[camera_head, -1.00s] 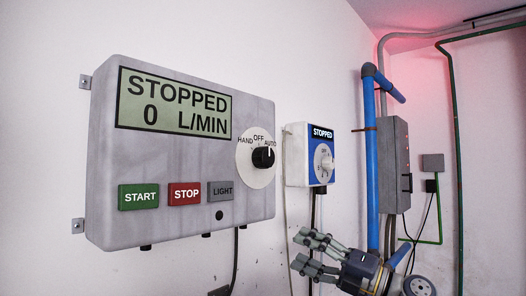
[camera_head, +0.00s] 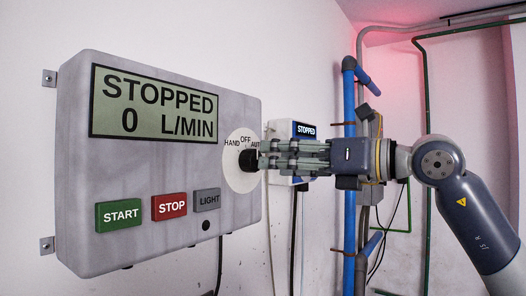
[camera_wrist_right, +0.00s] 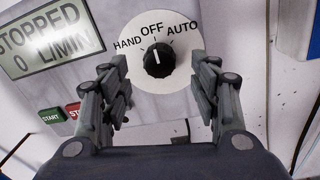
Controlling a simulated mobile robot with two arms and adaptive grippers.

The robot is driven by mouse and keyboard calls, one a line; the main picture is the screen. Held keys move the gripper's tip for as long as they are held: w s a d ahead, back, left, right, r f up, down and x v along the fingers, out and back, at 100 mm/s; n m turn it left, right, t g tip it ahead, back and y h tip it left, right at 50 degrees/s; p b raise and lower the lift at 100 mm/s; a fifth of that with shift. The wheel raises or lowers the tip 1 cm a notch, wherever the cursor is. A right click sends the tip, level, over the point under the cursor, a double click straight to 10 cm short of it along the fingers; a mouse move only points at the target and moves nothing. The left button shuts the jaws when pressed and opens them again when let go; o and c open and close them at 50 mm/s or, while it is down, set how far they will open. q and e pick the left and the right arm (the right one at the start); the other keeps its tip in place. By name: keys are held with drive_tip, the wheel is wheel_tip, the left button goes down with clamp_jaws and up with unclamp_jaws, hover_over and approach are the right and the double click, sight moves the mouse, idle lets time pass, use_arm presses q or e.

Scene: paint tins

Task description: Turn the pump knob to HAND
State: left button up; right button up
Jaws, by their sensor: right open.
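The pump knob (camera_wrist_right: 158,61) is black with a white pointer line, on a white round dial (camera_head: 237,178) marked HAND, OFF and AUTO. In the right wrist view the line points up, nearest OFF. The dial is on a grey control box (camera_head: 75,165) whose display (camera_head: 150,103) reads STOPPED 0 L/MIN. My right gripper (camera_head: 261,155) is open in front of the dial, and its fingers (camera_wrist_right: 163,78) lie either side of the knob in the wrist view. My left gripper is not in view.
START (camera_head: 120,215), STOP (camera_head: 169,206) and LIGHT (camera_head: 207,200) buttons sit below the display. A smaller blue and white unit (camera_head: 306,130), also reading STOPPED, hangs behind my right gripper. A blue pipe (camera_head: 349,210) runs up the wall.

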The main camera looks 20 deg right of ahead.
sight(251, 161)
drive_tip(key=shift+p+x, duration=0.6)
drive_tip(key=shift+x, duration=1.65)
drive_tip(key=shift+c, duration=0.6)
drive_tip(key=c, duration=1)
